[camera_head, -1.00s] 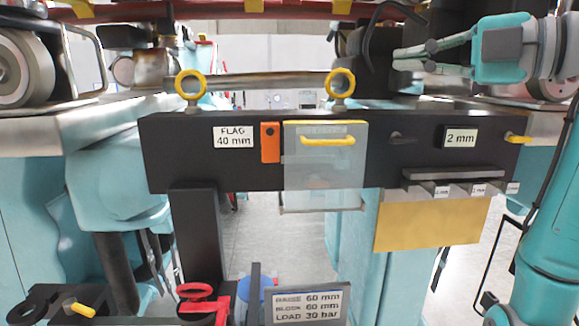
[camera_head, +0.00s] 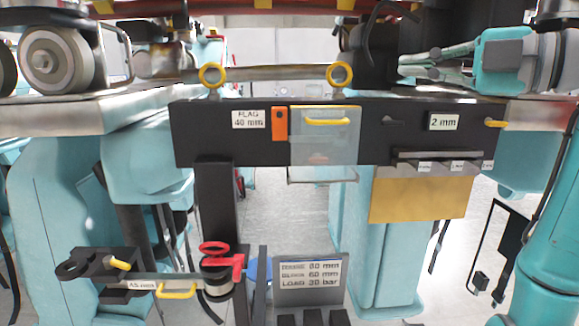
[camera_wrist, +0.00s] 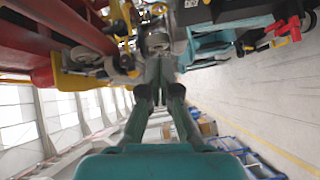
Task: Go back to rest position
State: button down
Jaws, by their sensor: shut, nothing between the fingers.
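My gripper (camera_head: 408,68) shows at the upper right of the head view, pointing left, in front of dark machinery above the black crossbar. Its fingers are together with nothing between them. In the wrist view my gripper (camera_wrist: 163,72) reaches up the middle, its fingers closed and empty. The teal arm link at the right edge of the head view is mine.
A black crossbar (camera_head: 230,149) with two yellow rings carries a clear panel (camera_head: 325,145) and an orange tag (camera_head: 279,124). Below are a tan plate (camera_head: 418,196), a red-handled part (camera_head: 222,262) and a sign (camera_head: 309,272). Grey floor (camera_head: 265,205) shows between the teal posts.

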jog(key=w+d+f+m+t+h, duration=0.15)
jog(key=w+f+m, duration=0.35)
jog(key=f, duration=0.8)
jog(key=w+f+m+t+h, duration=0.1)
jog(key=w+f+m+t, duration=0.35)
jog(key=f, duration=0.75)
jog(key=s+f+m+h, duration=0.2)
jog(key=s+f+m, duration=0.15)
jog(key=f, duration=0.45)
jog(key=s+f+m+h, duration=0.2)
jog(key=f+m, duration=0.2)
jog(key=f, duration=0.4)
jog(key=s+f+m+h, duration=0.2)
jog(key=s+f+m, duration=0.15)
jog(key=f, duration=0.55)
jog(key=s+f+m+g+h, duration=0.1)
jog(key=s+f+m+h, duration=0.15)
jog(key=s+f, duration=0.65)
jog(key=s+f+m+h, duration=0.25)
jog(key=s+f, duration=0.35)
jog(key=s, duration=0.6)
jog(key=s+r+g, duration=0.1)
jog(key=s+r, duration=0.1)
jog(key=s, duration=2)
jog(key=shift+s+a+r, duration=0.4)
